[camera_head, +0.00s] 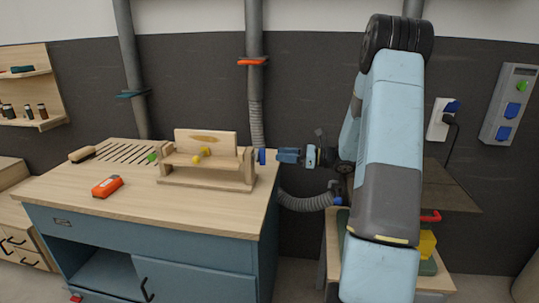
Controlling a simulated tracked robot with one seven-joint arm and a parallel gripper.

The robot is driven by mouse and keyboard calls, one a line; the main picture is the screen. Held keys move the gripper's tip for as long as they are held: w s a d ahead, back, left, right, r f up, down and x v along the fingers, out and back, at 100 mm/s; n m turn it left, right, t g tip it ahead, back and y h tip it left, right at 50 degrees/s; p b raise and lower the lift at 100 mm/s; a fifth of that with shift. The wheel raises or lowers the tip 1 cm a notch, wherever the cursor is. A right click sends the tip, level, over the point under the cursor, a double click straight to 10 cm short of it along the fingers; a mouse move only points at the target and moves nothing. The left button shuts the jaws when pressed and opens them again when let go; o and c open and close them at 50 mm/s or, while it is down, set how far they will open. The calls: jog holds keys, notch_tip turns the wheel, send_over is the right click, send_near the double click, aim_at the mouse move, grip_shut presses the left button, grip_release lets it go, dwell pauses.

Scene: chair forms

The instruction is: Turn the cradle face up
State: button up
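The cradle (209,142) is a pale wooden board with a darker oval mark. It sits in a low wooden stand (205,179) on the workbench, and the board stands roughly upright. A small blue piece (262,157) sits at the stand's right end, like a knob. My gripper (287,156) is to the right of this blue piece, at about the same height, and points left at it with a small gap in the picture. It is too small to tell whether its fingers are open.
The workbench (140,205) has an orange device (107,187), a brush (82,154) and slots to the left of the stand. A grey hose (305,202) hangs at the bench's right edge, below my gripper. Front left of the top is clear.

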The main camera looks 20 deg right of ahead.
jog(key=shift+x, duration=2.75)
jog(key=shift+d, duration=0.1)
grip_shut()
